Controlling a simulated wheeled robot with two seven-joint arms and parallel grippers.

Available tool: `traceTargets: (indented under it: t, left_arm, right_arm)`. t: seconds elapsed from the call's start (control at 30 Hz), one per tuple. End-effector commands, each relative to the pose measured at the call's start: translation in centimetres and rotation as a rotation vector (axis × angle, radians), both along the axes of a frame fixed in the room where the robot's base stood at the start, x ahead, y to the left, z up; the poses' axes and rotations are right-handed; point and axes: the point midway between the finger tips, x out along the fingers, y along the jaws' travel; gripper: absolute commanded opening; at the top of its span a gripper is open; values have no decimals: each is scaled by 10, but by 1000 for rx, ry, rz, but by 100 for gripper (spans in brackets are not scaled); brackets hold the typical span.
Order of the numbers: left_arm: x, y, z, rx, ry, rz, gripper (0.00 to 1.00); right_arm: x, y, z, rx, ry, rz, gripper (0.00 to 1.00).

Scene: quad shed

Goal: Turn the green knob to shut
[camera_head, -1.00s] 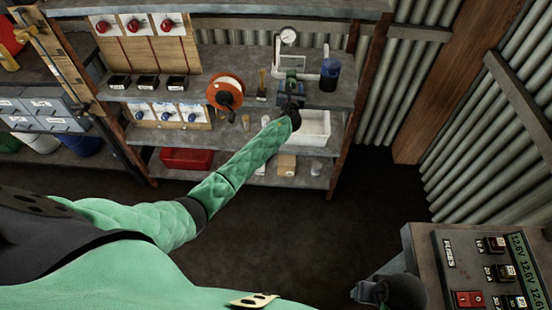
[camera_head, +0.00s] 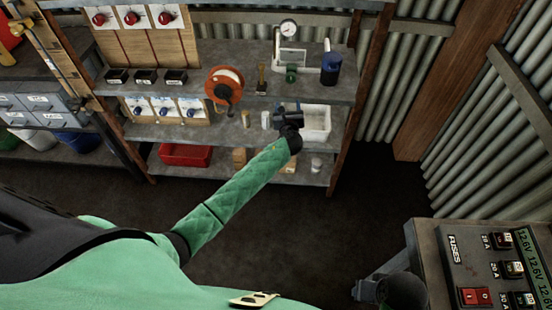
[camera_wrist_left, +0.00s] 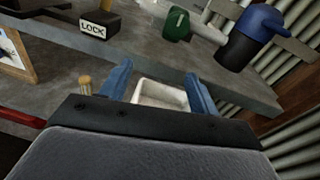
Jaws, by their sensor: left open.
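The green knob (camera_head: 291,72) is on the pipe assembly with a round gauge (camera_head: 288,29), on the upper shelf. In the left wrist view the knob (camera_wrist_left: 177,25) shows near the top, beyond the fingers and apart from them. My left gripper (camera_head: 283,112) is in front of the shelves, below and nearer than the knob. Its blue fingers (camera_wrist_left: 158,85) are open and empty, with a white tray (camera_wrist_left: 160,95) seen between them. The right gripper is not clearly in view.
A blue-topped dark container (camera_head: 331,69) stands right of the knob. An orange reel (camera_head: 224,88) stands to the left. The white tray (camera_head: 317,122) is on the shelf below. A fuse panel (camera_head: 480,265) stands at the lower right.

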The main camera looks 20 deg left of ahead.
Motion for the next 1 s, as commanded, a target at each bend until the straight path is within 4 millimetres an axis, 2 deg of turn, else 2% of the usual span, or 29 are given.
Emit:
traceTargets:
  t: [0.03,0.3,1.0]
  left_arm:
    - [-8,-1,-8,-41,3,12,61]
    - [-43,-3,-31,-265,2,84,61]
    - [-139,-12,-87,-797,7,312,61]
  right_arm:
    - [0,0,-3,0,0,0,36]
    - [0,0,-11,0,0,0,36]
    - [0,0,-31,0,0,0,36]
